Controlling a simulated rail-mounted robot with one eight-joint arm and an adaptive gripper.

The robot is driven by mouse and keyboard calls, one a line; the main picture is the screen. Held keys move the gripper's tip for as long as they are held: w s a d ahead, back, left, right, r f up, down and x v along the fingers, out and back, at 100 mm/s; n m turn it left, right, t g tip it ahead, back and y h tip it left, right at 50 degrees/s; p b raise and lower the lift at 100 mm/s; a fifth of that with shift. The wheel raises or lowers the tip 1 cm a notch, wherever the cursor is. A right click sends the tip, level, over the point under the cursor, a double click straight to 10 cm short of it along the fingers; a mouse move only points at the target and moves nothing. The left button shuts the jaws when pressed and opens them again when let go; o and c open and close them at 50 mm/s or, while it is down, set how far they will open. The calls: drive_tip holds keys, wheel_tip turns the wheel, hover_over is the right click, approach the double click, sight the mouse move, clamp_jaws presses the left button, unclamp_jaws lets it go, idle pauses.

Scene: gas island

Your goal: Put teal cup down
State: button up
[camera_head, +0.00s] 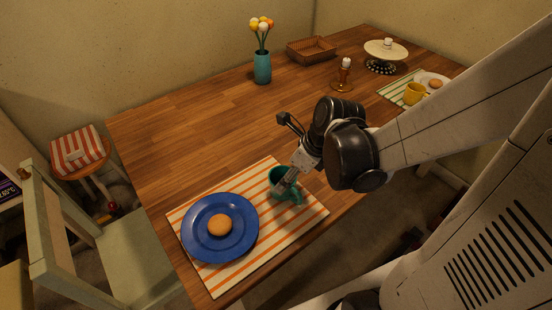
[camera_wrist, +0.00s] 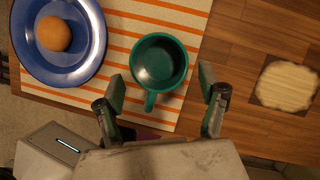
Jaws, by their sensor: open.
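The teal cup (camera_head: 284,186) stands upright on the orange-striped placemat (camera_head: 253,258), right of the blue plate (camera_head: 205,252). In the wrist view the cup (camera_wrist: 160,62) looks empty, and its handle points toward my gripper. My gripper (camera_head: 287,184) is at the cup in the head view and hides part of it. In the wrist view my gripper (camera_wrist: 161,84) is open, with one finger on each side of the cup's handle end and a gap to each finger. The cup appears to rest on the placemat.
A round bun (camera_head: 220,225) lies on the blue plate. A teal vase of flowers (camera_head: 262,68), a basket (camera_head: 311,49), a candle holder (camera_head: 343,76), a cake stand (camera_head: 384,54) and a yellow cup (camera_head: 414,94) stand farther back. The table's left middle is clear.

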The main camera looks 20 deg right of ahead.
drive_tip(key=s+a+r+n+t+h+p, duration=0.1)
drive_tip(key=s+r+n+t, duration=0.1)
drive_tip(key=r+n, duration=0.6)
drive_tip(key=s+a+r+n+t+h, duration=0.1)
drive_tip(key=s+r+n, duration=0.3)
drive_tip(key=r+n, duration=0.5)
drive_tip(key=n, duration=1.1)
drive_tip(key=shift+r+t+h+p, duration=0.25)
drive_tip(key=shift+t+h+p, duration=0.1)
drive_tip(key=shift+t+h, duration=0.05)
drive_tip(key=shift+d, duration=0.1)
